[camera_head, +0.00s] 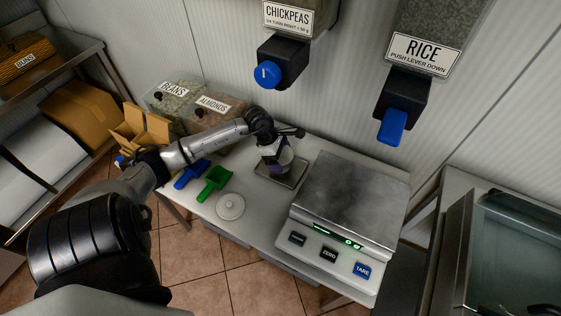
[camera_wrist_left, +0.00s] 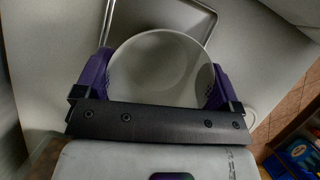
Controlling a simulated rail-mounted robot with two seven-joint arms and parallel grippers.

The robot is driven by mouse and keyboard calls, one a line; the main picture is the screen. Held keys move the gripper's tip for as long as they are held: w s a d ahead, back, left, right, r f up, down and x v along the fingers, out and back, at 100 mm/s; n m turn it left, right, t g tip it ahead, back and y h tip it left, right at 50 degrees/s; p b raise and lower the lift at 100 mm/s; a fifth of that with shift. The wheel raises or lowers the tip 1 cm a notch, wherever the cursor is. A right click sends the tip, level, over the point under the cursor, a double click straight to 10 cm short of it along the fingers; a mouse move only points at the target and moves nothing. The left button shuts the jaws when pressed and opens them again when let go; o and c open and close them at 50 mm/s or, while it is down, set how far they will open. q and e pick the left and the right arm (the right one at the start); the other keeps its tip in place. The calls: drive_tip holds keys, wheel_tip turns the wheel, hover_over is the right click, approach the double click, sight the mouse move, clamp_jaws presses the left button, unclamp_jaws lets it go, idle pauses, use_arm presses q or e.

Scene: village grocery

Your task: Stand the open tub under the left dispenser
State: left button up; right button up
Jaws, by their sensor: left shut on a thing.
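My left gripper (camera_head: 277,160) is shut on the open tub (camera_head: 286,158), a white round cup with its mouth up. In the left wrist view the tub (camera_wrist_left: 160,62) looks empty between the two purple fingers of the gripper (camera_wrist_left: 160,85). In the head view the tub appears over the small metal tray (camera_head: 291,179) on the counter; I cannot tell whether it touches it. The left dispenser (camera_head: 281,62), labelled chickpeas, has a blue knob and hangs on the wall above. My right gripper is not in view.
A scale (camera_head: 351,205) stands right of the tray, with the rice dispenser (camera_head: 402,104) above. A round white lid (camera_head: 230,206), a green scoop (camera_head: 213,182) and a blue scoop (camera_head: 192,174) lie to the left. Beans (camera_head: 172,97) and almonds (camera_head: 214,110) bins stand behind my arm.

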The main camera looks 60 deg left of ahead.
sight(281, 162)
use_arm(q)
drive_tip(key=shift+d+f, duration=0.1)
drive_tip(key=shift+f, duration=1.2)
drive_tip(key=shift+f+b, duration=0.2)
drive_tip(key=shift+b, duration=0.15)
drive_tip(key=o, duration=0.6)
drive_tip(key=shift+r, duration=0.1)
